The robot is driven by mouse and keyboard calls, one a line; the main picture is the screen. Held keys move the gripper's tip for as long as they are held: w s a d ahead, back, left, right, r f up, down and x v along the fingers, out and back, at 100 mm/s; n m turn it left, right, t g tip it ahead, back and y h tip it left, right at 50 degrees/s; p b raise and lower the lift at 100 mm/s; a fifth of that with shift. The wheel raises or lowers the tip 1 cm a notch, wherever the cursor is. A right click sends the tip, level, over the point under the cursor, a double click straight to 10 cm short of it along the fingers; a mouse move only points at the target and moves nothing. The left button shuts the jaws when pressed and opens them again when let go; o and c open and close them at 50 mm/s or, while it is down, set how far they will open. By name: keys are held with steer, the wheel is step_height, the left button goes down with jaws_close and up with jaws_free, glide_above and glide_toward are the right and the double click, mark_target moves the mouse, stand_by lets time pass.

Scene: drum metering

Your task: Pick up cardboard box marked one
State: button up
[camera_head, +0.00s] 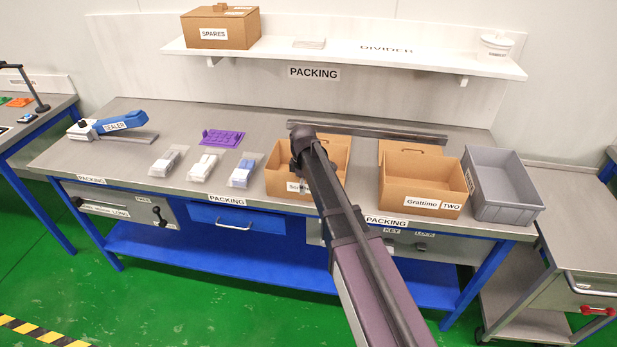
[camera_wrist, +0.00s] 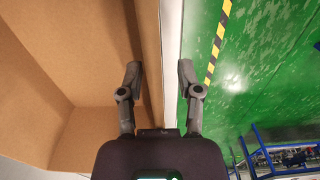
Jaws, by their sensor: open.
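An open cardboard box (camera_head: 279,184) stands on the packing table, left of a second open box labelled "Grattimo TWO" (camera_head: 415,188). Its front label is mostly covered by my arm, so I cannot read a "one" on it. In the wrist view the cardboard box (camera_wrist: 60,50) fills the left side, seen from above and empty where it shows. My gripper (camera_wrist: 159,72) is open, with one finger over the box's inside and the other outside it. The wall's top edge runs between the fingers, and nothing is gripped. In the head view my arm hides the fingertips.
A grey bin (camera_head: 503,185) stands right of box two. Left are several small bagged packs (camera_head: 204,165), a purple tray (camera_head: 222,137) and a blue sealer (camera_head: 120,121). A long dark bar (camera_head: 390,132) lies behind the boxes. A shelf (camera_head: 345,57) holds a SPARES box (camera_head: 221,27).

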steer(key=shift+c, duration=0.2)
jaws_close()
steer(key=shift+r, duration=0.15)
stand_by(0.4)
steer(key=s+d+r+p, duration=0.2)
steer(key=s, duration=0.5)
steer(key=s+d+r+p, duration=0.1)
steer(key=s+r+p, duration=0.1)
steer(key=s, duration=0.6)
steer(key=shift+s+d+r+p, duration=0.3)
steer(key=shift+d+r+p, duration=0.05)
steer(key=shift+p, duration=0.15)
